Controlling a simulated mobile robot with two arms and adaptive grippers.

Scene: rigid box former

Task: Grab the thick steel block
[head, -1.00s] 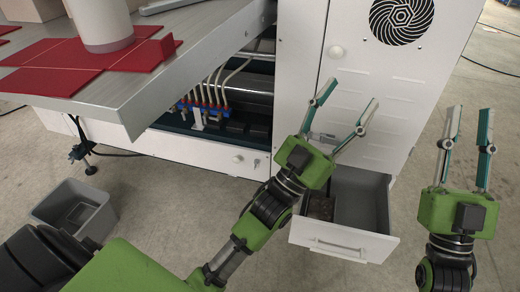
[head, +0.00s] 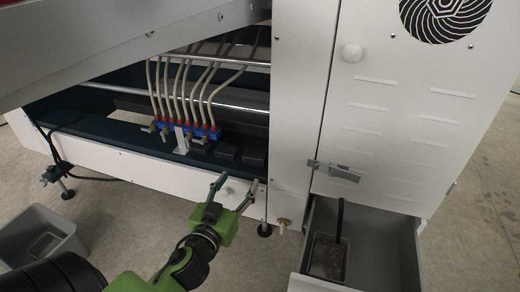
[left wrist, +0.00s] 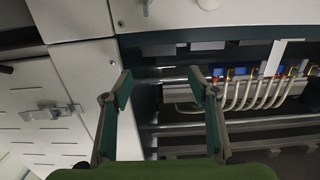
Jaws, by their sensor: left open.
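Several dark blocks (head: 225,152) sit in a row on the dark green ledge inside the machine's open bay, right of the hose fittings. I cannot tell which, if any, is the thick steel block. In the left wrist view a dark block (left wrist: 208,45) shows beyond the fingers, on the ledge. My left gripper (head: 234,183) is open and empty, in front of the white lower panel, below the blocks and apart from them. Its two spread fingers (left wrist: 160,85) also show in the left wrist view. My right gripper is out of both current views.
White hoses with red and blue fittings (head: 185,130) stand left of the blocks. An open drawer (head: 382,250) at lower right holds a small tray (head: 328,257) and a dark bar. A grey bin (head: 45,240) stands at lower left.

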